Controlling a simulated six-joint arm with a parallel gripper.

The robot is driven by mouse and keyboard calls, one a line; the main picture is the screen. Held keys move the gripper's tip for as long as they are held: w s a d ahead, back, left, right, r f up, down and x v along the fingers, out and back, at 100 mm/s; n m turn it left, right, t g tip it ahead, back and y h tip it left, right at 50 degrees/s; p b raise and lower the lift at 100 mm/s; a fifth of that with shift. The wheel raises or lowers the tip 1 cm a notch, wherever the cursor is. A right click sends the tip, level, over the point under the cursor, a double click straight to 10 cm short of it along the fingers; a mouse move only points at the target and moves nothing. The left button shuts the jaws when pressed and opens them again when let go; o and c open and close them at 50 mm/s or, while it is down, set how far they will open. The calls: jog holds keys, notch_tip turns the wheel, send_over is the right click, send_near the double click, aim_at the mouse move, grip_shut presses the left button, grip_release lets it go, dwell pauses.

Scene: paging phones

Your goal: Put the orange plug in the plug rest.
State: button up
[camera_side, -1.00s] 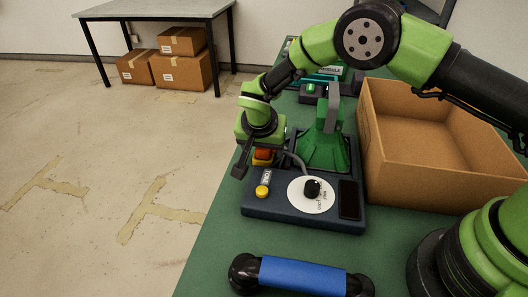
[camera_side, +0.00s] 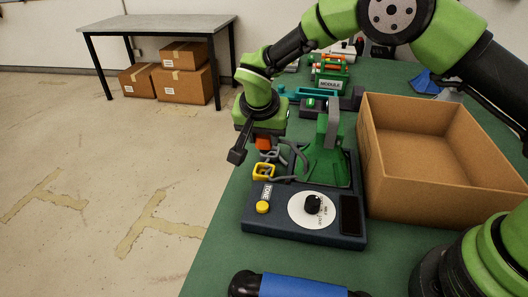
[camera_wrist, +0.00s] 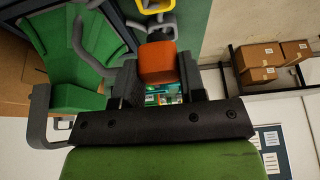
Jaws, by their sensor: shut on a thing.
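My gripper (camera_side: 258,140) is shut on the orange plug (camera_side: 264,143), in the air at the left edge of the dark phone unit (camera_side: 281,219). In the wrist view the orange plug (camera_wrist: 157,62) sits between the two dark fingers of my gripper (camera_wrist: 160,78). An open yellow square frame (camera_side: 263,171), which looks like the plug rest, stands on the unit just below the plug. It also shows beyond the plug in the wrist view (camera_wrist: 154,6). A grey cable (camera_side: 298,152) loops beside the plug. The plug's far end is not clear.
The unit carries a green cradle (camera_side: 326,168), a dial (camera_side: 312,208) and a yellow button (camera_side: 263,207). A blue-gripped handset (camera_side: 303,286) lies in front. An open cardboard box (camera_side: 440,206) stands right. The table edge is close on the left.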

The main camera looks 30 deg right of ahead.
jog(key=shift+w+d+r, duration=0.1)
jog(key=shift+r, duration=0.55)
jog(key=shift+w+d+r, duration=0.1)
jog(key=shift+r, duration=0.5)
jog(key=w+d+r+n+y, duration=0.1)
jog(key=w+d+n, duration=0.3)
jog(key=shift+n+t+y, duration=0.3)
jog(key=shift+t, duration=0.1)
jog(key=f, duration=0.9)
jog(key=shift+w+d+f, duration=0.25)
jog(key=shift+d+f, duration=0.05)
jog(key=shift+f, duration=0.1)
jog(key=shift+f, duration=0.15)
jog(key=shift+f, duration=0.15)
jog(key=o, duration=1)
